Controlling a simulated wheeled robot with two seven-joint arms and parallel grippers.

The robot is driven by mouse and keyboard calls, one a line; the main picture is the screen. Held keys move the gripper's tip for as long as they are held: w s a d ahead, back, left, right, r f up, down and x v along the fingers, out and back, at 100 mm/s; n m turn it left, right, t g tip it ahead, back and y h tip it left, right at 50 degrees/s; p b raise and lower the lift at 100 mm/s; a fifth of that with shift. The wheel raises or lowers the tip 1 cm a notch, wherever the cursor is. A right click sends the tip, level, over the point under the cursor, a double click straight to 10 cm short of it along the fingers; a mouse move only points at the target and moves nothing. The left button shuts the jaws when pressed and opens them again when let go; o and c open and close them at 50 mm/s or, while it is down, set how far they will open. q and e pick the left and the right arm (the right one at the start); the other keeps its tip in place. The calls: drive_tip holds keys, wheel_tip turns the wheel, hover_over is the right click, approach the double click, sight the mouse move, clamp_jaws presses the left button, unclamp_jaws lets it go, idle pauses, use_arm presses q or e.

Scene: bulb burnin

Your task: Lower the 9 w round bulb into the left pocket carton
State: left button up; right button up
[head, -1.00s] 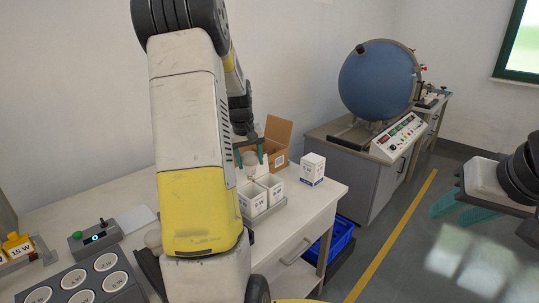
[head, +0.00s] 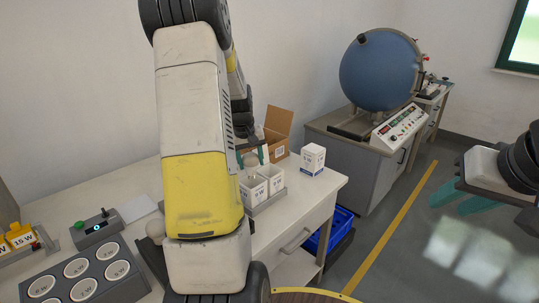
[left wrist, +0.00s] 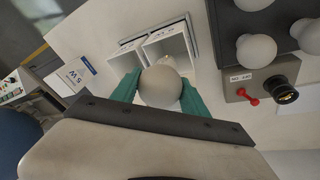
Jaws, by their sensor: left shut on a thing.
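My left gripper (head: 252,158) is shut on a white round bulb (head: 250,160), above the open white cartons. In the left wrist view, the green fingers (left wrist: 158,92) sit on either side of the bulb (left wrist: 160,87), whose base points toward the cartons. The left pocket carton (head: 253,192) is on the right in the left wrist view (left wrist: 172,47); the bulb overlaps its opening there. Whether the base is inside the rim cannot be told. The right pocket carton (head: 272,178) stands next to it. My right gripper (head: 465,202) is open and empty, above the floor at the right.
A closed white box (head: 313,159) stands right of the cartons, and an open cardboard box (head: 277,132) behind them. A grey tray with several round sockets (head: 75,280) and a small tester (head: 97,229) are at left. A blue sphere (head: 378,72) stands on the far bench.

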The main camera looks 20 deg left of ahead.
sight(248, 158)
use_arm(q)
drive_tip(key=shift+f, duration=2.35)
drive_tip(key=o, duration=1.6)
drive_tip(key=shift+c, duration=0.2)
drive_tip(key=shift+v, duration=3.9)
drive_tip(key=shift+s, duration=0.1)
drive_tip(key=s+d+r+m+t+h, duration=0.2)
drive_tip(key=s+d+r+m, duration=0.3)
drive_tip(key=s+d+r, duration=1.05)
drive_tip(key=s+d+m+t, duration=0.1)
drive_tip(key=s+d+m, duration=0.1)
drive_tip(key=s+d, duration=0.4)
drive_tip(key=shift+s+f, duration=0.4)
drive_tip(key=shift+s, duration=0.6)
